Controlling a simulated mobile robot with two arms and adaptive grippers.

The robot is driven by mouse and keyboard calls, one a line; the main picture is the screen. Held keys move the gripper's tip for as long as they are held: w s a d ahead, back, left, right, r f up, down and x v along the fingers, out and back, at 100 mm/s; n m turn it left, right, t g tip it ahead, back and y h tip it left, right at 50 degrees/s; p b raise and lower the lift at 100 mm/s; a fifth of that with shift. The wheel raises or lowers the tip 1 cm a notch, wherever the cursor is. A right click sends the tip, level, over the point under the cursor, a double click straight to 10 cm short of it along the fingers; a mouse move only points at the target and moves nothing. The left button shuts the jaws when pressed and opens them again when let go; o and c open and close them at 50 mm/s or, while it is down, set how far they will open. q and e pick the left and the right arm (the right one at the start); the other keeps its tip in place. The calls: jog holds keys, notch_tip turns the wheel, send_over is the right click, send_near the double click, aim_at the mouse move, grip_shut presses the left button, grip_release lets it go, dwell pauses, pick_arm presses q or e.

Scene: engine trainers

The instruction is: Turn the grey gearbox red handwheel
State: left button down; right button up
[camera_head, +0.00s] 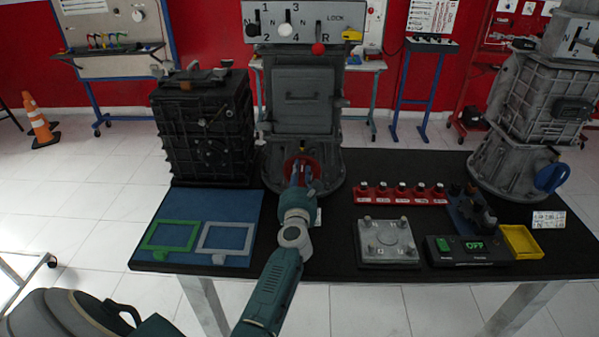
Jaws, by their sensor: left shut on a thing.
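The grey gearbox (303,98) stands upright at the back middle of the black table. My left gripper (301,172) reaches in from the front and is shut on the red handwheel. The fingers and wrist cover much of the wheel, so its lower part is hidden. My right gripper is not in view.
A black gearbox (205,130) stands to the left, and another grey gearbox with a blue handwheel (551,177) to the right. A red rack (400,194), a metal block (387,243) and an OFF box (468,250) lie to the right. A blue mat (225,207) lies left.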

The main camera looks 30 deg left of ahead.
pick_arm(q)
jog(key=m, duration=0.1)
jog(key=m+p, duration=0.1)
jog(key=m, duration=0.1)
jog(key=shift+w+d, duration=0.2)
jog(key=shift+d, duration=0.1)
jog(key=m, duration=0.1)
jog(key=m+p, duration=0.1)
jog(key=shift+w+d+m, duration=0.15)
jog(key=shift+d+m, duration=0.1)
jog(key=shift+m, duration=0.05)
jog(key=shift+w+d+f+m+p, duration=0.2)
jog(key=shift+f+m+p, duration=0.25)
jog(key=shift+m, duration=1.9)
jog(key=shift+w+d+f+m+p, duration=0.2)
jog(key=shift+f+m+p, duration=0.25)
jog(key=shift+m, duration=1.95)
jog(key=shift+w+d+f+m+p, duration=0.1)
jog(key=shift+d+f+m+p, duration=0.35)
jog(key=shift+m, duration=1.9)
jog(key=shift+a+r, duration=0.1)
jog(key=shift+a, duration=0.05)
jog(key=c, duration=1.5)
grip_release()
